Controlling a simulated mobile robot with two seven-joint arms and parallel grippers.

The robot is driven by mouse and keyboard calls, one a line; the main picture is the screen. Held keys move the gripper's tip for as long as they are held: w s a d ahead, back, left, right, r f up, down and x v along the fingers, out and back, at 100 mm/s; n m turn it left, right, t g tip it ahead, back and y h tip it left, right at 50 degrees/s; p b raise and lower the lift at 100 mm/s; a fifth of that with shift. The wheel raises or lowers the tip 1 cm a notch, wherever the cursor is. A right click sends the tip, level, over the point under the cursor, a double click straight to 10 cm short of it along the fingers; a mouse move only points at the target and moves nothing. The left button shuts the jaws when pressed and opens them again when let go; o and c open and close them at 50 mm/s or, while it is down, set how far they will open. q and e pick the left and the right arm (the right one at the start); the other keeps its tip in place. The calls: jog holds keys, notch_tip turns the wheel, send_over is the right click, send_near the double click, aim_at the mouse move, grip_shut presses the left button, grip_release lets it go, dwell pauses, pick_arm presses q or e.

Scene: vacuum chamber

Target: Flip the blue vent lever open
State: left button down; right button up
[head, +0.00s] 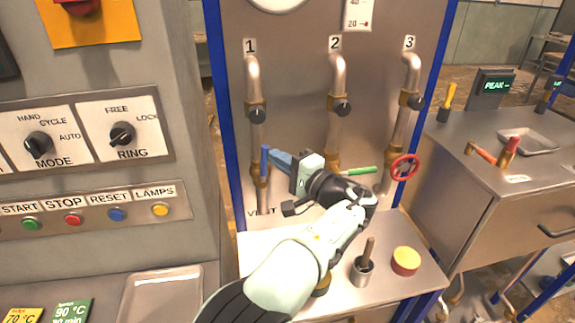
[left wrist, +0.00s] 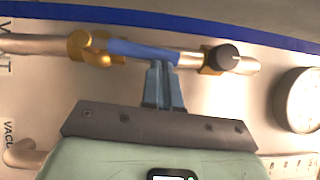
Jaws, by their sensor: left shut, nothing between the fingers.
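The blue vent lever (head: 265,160) is on pipe 1, above the partly covered VENT label. In the head view it stands upright, nearly in line with the pipe. In the left wrist view the lever (left wrist: 140,50) runs from a brass valve body (left wrist: 92,48) along the pipe, slightly slanted. My left gripper (head: 272,155) is shut and empty, its blue fingertips right at the lever's right side. In the left wrist view the fingertips (left wrist: 161,66) are at the lever's free end; I cannot tell whether they touch. My right gripper is not in view.
A green lever (head: 360,170) on pipe 2 and a red handwheel (head: 404,167) on pipe 3 are to the right. Black knobs sit on the pipes above. Below, a steel shelf (head: 402,296) holds a cup with a rod (head: 363,268) and a red-and-yellow cylinder (head: 405,262).

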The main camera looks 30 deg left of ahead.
pick_arm(q)
jog(key=shift+s+a+r+n+h, duration=0.2)
jog(key=shift+s+a+n+h, duration=0.15)
jog(key=shift+a+n, duration=0.15)
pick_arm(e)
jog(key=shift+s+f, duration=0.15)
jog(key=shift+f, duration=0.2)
pick_arm(q)
jog(key=shift+d, duration=0.1)
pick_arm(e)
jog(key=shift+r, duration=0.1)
